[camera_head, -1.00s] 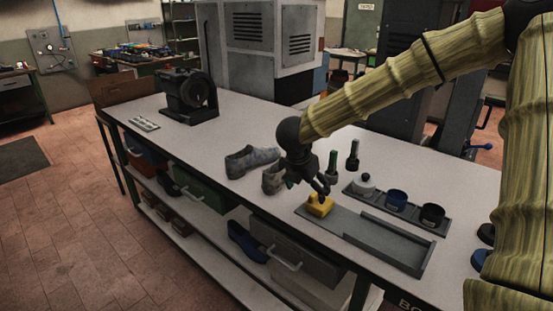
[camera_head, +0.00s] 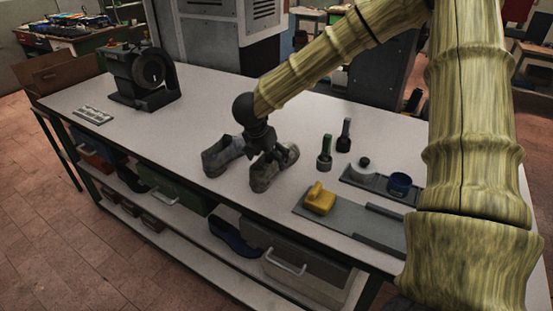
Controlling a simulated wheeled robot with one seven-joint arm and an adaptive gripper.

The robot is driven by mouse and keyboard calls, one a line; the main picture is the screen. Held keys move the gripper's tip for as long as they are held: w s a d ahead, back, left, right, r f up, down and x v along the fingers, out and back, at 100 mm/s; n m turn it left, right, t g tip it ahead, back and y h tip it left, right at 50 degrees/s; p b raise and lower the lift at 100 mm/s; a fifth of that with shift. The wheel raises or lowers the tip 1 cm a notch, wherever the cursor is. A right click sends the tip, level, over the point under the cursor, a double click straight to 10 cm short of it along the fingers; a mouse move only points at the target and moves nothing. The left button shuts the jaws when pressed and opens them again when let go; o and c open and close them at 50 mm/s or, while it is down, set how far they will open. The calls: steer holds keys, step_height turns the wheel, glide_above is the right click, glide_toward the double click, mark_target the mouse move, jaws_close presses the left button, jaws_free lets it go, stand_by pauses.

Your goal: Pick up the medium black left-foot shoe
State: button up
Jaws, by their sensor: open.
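Two worn grey shoes stand side by side on the workbench (camera_head: 300,105), a bluish-grey left one (camera_head: 222,156) and a greyer right one (camera_head: 264,176). A dark blue shoe (camera_head: 232,239) lies on the shelf below the bench top. None of these looks plainly black, and I cannot tell sizes or which foot each fits. My gripper (camera_head: 266,152) is open, pointing down at the right grey shoe and covering part of it. I cannot tell whether its fingers touch that shoe.
A yellow block-like tool (camera_head: 319,199) sits on a grey tray (camera_head: 345,224) to the right. A black machine (camera_head: 137,77) stands at far left. The bench between is clear.

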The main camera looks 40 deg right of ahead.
mark_target(270, 166)
steer(key=shift+w+d+f, duration=0.15)
steer(key=shift+w+f, duration=0.55)
steer(key=shift+f, duration=0.2)
steer(key=shift+s+d, duration=0.2)
steer(key=shift+s, duration=0.2)
steer(key=shift+f+p, duration=0.15)
steer(key=shift+p, duration=0.3)
steer(key=shift+w+d+f+p, duration=0.2)
steer(key=shift+w+f+p, duration=0.15)
steer(key=shift+f, duration=0.3)
steer(key=shift+w+d+f+p, duration=0.25)
steer(key=shift+w+f, duration=0.15)
steer(key=shift+f, duration=0.2)
steer(key=shift+d+f, duration=0.2)
steer(key=shift+f, duration=0.35)
steer(key=shift+w+f, duration=0.1)
steer(key=shift+f, duration=0.2)
steer(key=c, duration=1.4)
steer(key=shift+r, duration=0.2)
